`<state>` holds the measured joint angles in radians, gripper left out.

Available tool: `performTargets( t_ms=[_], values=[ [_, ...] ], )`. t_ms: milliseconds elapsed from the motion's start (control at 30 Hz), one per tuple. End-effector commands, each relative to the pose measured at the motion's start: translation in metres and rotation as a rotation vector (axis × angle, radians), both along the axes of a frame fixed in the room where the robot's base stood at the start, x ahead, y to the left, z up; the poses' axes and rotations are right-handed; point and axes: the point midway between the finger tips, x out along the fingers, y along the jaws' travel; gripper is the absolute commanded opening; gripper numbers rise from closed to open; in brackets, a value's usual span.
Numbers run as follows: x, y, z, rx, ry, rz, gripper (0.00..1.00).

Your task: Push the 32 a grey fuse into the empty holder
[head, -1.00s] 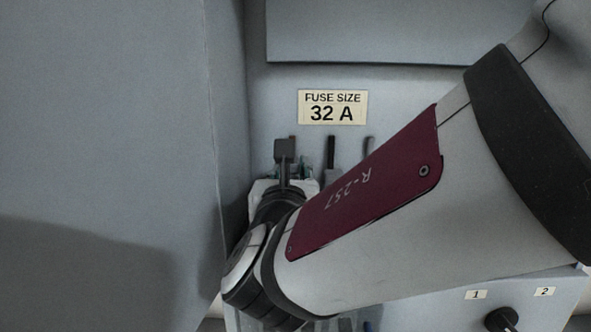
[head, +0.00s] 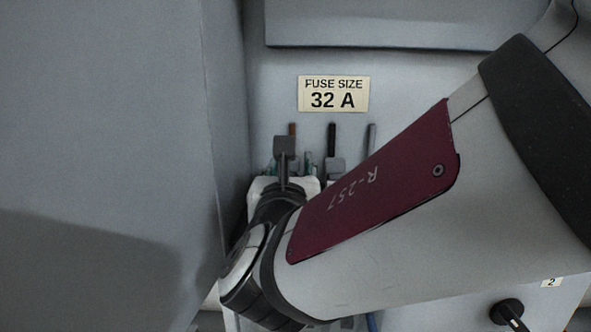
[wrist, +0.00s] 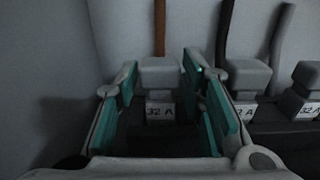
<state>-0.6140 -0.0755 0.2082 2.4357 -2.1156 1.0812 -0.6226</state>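A grey fuse (wrist: 160,75) with a white 32 A label stands in front of a brown cable, at the middle of the wrist view. My gripper (wrist: 160,78) has its teal-padded fingers on either side of this fuse, with a narrow gap showing on each side. In the head view my gripper (head: 287,165) is at the left end of the fuse row, and my wrist hides most of that fuse and whatever is below it. I cannot tell how deep the fuse sits in a holder.
Two more grey fuses, a middle one (wrist: 246,76) and a right one (wrist: 308,76), stand to the right with dark cables behind. A "FUSE SIZE 32 A" sign (head: 334,94) is above. A cabinet wall (head: 110,130) is close on the left. A black knob (head: 508,314) is lower right.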

Motion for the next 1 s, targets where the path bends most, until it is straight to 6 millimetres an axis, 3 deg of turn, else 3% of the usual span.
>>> performTargets(
  t_ms=[367, 800, 933, 1000],
  values=[
    [-0.002, 0.000, 0.000, 0.000, 0.000, 0.001, 0.48],
    [-0.063, 0.003, 0.001, 0.001, -0.001, 0.003, 0.48],
    [-0.073, 0.001, 0.001, 0.008, 0.002, -0.006, 0.48],
    [-0.073, -0.010, 0.003, 0.047, 0.011, -0.043, 0.48]
  ],
)
